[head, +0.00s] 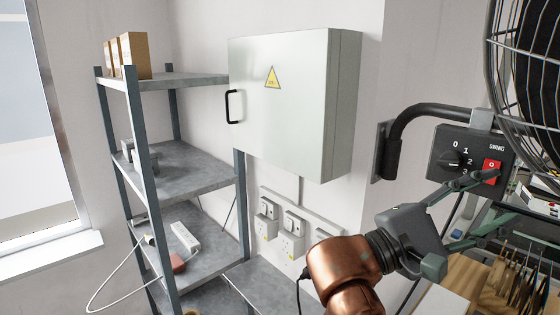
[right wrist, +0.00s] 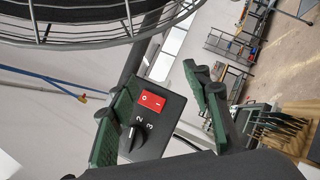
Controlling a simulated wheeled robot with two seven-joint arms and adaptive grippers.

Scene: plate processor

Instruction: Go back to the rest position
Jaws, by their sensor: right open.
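My right gripper (head: 490,207) reaches in from the bottom of the head view, on a copper-coloured arm. Its two green fingers are spread apart with nothing between them. In the right wrist view the open fingers (right wrist: 160,78) stand on both sides of a dark control box (right wrist: 160,122) with a red rocker switch (right wrist: 152,101) and a dial. In the head view the upper finger overlaps the lower part of this box (head: 468,152), near its red switch (head: 492,171). I cannot tell whether it touches. My left gripper is not in view.
A caged fan (head: 525,75) hangs at the upper right on a bent black wall bracket (head: 420,112). A grey wall cabinet (head: 290,105), sockets (head: 291,240) and a metal shelf rack (head: 185,170) stand to the left. Upright tools (head: 518,285) fill the lower right.

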